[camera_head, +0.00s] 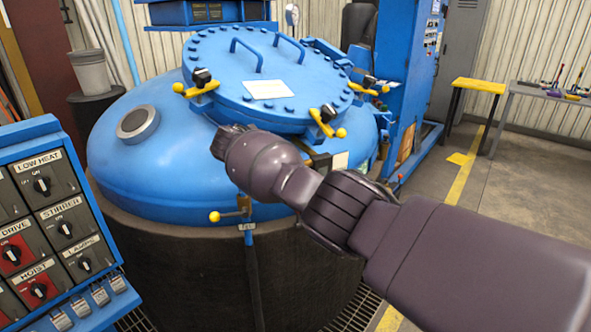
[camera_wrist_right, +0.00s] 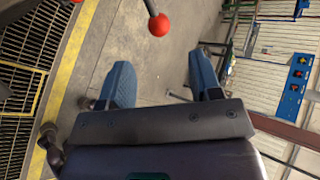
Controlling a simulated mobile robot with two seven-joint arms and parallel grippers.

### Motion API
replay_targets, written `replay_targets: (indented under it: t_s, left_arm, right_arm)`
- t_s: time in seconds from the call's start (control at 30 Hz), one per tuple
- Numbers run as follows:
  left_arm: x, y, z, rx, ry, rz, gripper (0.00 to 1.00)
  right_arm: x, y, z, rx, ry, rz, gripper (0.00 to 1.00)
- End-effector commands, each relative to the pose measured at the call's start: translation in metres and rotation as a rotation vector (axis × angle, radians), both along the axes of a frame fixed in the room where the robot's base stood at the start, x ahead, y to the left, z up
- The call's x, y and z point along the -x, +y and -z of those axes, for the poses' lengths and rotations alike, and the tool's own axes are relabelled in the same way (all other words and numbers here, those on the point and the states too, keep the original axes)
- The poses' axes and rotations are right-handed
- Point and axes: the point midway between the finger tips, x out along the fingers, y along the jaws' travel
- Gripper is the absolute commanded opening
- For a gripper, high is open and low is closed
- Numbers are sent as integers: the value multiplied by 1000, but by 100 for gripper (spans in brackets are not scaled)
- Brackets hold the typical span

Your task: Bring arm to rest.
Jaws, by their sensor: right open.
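My right arm (camera_head: 370,215) comes in from the right in the head view and reaches across the front of the blue furnace. Its far end (camera_head: 232,140) is in front of the furnace dome, below the lid; the fingers are mostly hidden there. In the right wrist view my right gripper (camera_wrist_right: 162,82) is open, its two blue-grey fingers wide apart with nothing between them. My left gripper is in neither view.
The blue furnace (camera_head: 150,165) has a bolted lid (camera_head: 215,75) with yellow-knobbed clamps. A control panel (camera_head: 60,205) stands at the left. A red ball knob (camera_wrist_right: 159,25) on a rod shows beyond the fingers. Open floor (camera_head: 530,190) lies at the right, before a workbench (camera_head: 545,92).

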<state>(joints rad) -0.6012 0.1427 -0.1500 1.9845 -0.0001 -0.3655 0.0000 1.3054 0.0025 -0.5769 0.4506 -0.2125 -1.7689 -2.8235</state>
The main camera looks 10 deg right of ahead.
Motion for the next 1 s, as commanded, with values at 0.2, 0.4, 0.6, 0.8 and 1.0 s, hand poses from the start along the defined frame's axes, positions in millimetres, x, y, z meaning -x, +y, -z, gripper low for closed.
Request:
replay_targets:
  t_s: [0.2,0.4,0.6,0.8,1.0]
  left_arm:
    - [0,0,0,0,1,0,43]
    - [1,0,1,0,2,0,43]
    - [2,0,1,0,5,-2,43]
    - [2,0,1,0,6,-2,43]
    - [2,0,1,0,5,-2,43]
  right_arm:
    - [2,8,-6,0,-1,-1,58]
    - [3,8,-6,0,-1,-1,58]
    - [2,8,-6,-13,-43,29,58]
    - [-10,15,-4,-126,-308,123,58]
    - [-34,51,-21,-394,-672,183,58]
